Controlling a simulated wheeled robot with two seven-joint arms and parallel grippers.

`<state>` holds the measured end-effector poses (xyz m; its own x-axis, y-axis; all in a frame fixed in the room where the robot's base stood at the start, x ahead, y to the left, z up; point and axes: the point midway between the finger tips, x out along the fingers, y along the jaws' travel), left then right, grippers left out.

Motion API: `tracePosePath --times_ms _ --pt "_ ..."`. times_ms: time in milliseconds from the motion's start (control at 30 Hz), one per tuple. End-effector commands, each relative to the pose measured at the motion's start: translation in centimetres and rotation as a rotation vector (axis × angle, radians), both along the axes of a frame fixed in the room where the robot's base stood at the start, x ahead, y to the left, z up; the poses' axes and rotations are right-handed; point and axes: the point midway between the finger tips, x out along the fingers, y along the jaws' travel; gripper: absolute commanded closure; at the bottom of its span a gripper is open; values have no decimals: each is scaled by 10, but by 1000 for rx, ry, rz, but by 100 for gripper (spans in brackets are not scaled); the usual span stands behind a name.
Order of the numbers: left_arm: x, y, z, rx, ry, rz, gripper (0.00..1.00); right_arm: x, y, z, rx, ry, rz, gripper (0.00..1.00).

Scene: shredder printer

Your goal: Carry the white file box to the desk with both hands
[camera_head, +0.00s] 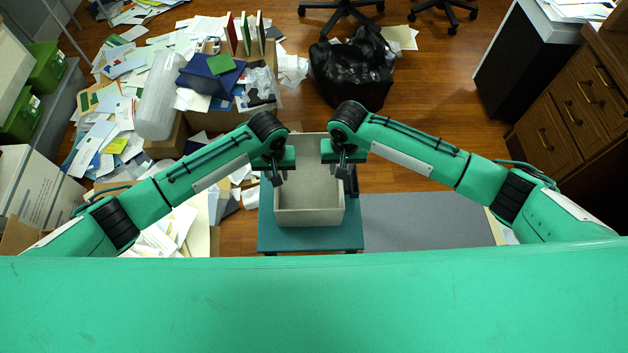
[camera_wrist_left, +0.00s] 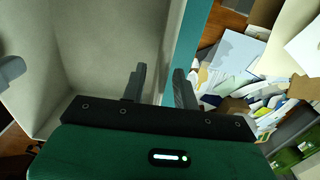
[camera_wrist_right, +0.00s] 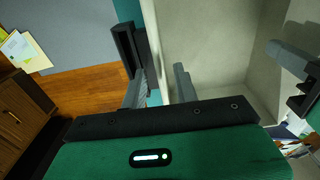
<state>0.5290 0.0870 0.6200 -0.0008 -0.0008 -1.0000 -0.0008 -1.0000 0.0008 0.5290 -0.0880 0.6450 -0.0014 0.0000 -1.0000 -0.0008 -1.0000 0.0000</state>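The white file box (camera_head: 309,216) is open-topped, looks grey-white and empty, and stands upright on a small teal surface (camera_head: 310,241). My left gripper (camera_head: 281,170) is at the box's left wall, and my right gripper (camera_head: 345,168) is at its right wall. In the left wrist view, the fingers (camera_wrist_left: 160,88) are apart on either side of the box wall (camera_wrist_left: 190,40), one inside and one outside. In the right wrist view, the fingers (camera_wrist_right: 160,88) likewise straddle the opposite wall (camera_wrist_right: 158,45). Neither gripper appears closed on its wall; actual contact is hard to tell.
A black bag (camera_head: 350,70) lies beyond the file box. A wooden drawer cabinet (camera_head: 575,110) stands at right. Bare wooden floor (camera_head: 435,130) shows between bag and cabinet.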

Motion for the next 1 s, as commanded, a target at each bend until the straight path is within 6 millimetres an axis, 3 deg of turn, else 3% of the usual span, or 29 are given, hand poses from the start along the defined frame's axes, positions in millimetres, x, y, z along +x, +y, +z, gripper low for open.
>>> tracePosePath --times_ms 167,467,633,1000 --pt "0 0 -11 1 -1 0 70 0 0 -11 0 -1 1 70" --pt "0 0 -13 1 -1 0 70 0 0 -13 0 -1 1 70" --pt "0 0 -13 1 -1 0 100 0 0 -13 0 -1 1 100" --pt "0 0 -13 1 -1 0 100 0 0 -12 0 -1 0 100"
